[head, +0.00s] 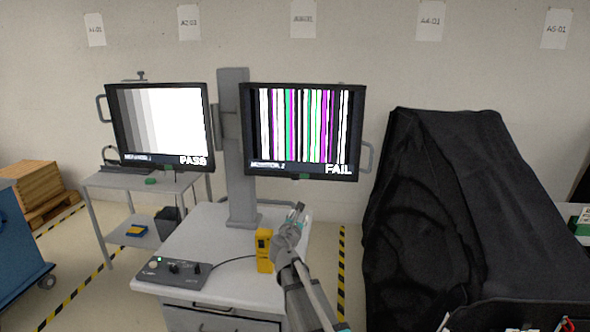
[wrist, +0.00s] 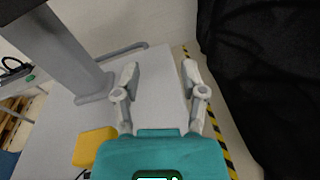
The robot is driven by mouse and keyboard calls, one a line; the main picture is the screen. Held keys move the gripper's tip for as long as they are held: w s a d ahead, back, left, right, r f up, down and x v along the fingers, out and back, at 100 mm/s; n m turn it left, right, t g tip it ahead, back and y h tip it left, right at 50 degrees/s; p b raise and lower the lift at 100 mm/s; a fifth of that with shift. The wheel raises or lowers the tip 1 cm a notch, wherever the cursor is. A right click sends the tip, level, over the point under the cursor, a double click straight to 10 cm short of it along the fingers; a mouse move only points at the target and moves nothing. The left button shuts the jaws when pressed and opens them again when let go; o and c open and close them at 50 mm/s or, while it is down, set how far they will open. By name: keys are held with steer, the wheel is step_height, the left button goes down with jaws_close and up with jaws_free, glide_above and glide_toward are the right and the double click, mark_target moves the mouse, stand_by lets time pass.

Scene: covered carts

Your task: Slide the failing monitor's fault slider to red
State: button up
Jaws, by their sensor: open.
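The right monitor (head: 302,130) shows colored vertical stripes and the word FAIL. A small dark tab with green (head: 301,176) sits at the middle of its bottom edge; I cannot tell for sure that it is the slider. The left monitor (head: 160,125) shows grey bars and PASS, with a similar small tab (head: 169,167) below it. My gripper (head: 298,208) is below the right monitor, over the right side of the cart top. In the wrist view my gripper (wrist: 160,68) is open and empty, with the pale cart top beneath. Neither monitor's screen shows in that view.
A grey post (head: 238,165) stands on the cart (head: 210,225) between the monitors. A yellow device (head: 264,251) and a control box (head: 173,271) are on the cart. A black covered cart (head: 435,210) stands close on the right.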

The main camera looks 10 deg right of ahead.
mark_target(295, 183)
step_height(295, 183, up, 6)
steer(key=w+a+n+t+y+p, duration=0.1)
steer(key=w+a+n+p, duration=0.1)
steer(key=n, duration=0.2)
steer(key=shift+a+f+p, duration=0.25)
steer(key=shift+a+p, duration=0.15)
steer(key=shift+w, duration=0.1)
steer(key=x, duration=1.3)
steer(key=shift+w, duration=0.3)
jaws_close()
